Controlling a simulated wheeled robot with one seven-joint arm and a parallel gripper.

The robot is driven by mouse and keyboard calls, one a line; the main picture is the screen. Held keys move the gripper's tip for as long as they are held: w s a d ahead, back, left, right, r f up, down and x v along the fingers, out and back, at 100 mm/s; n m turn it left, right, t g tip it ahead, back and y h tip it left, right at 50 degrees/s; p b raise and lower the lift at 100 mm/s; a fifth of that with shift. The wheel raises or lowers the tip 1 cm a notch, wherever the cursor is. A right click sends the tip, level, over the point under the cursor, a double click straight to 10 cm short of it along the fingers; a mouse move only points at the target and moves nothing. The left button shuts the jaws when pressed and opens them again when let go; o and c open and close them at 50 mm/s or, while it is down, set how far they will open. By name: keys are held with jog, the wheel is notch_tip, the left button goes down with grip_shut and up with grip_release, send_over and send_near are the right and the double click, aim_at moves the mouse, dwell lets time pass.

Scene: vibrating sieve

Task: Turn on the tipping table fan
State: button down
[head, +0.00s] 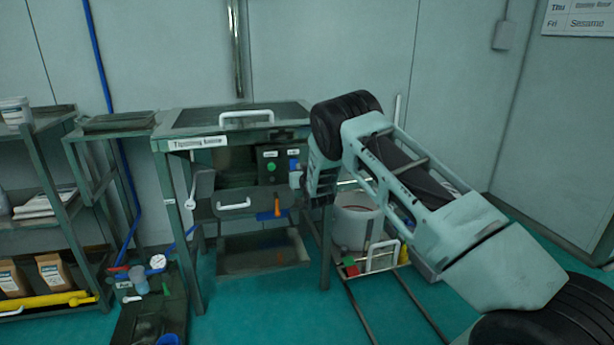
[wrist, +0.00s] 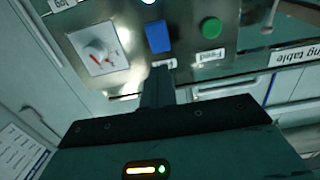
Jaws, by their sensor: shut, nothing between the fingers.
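The tipping table (head: 197,143) stands in the middle of the head view, with its name plate on the front edge. Its dark control panel (head: 271,178) hangs under the right side and fills the top of the wrist view. The panel carries a green button (wrist: 210,28), a blue switch (wrist: 158,37) and a white dial with a red mark (wrist: 97,55). The label by the green button seems to read "Feed"; the label by the blue switch is mostly hidden by my fingertips. My gripper (wrist: 159,72) is shut and empty, its tips right at the blue switch; contact is unclear.
A shelf (head: 35,165) with bags is at the far left. A small unit with a gauge (head: 158,262) stands front left. Floor rails run along the table's right side.

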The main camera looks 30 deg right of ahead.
jog(key=r+v, duration=0.1)
jog(key=v, duration=0.6)
jog(key=shift+s, duration=0.3)
jog(key=shift+a+r, duration=0.1)
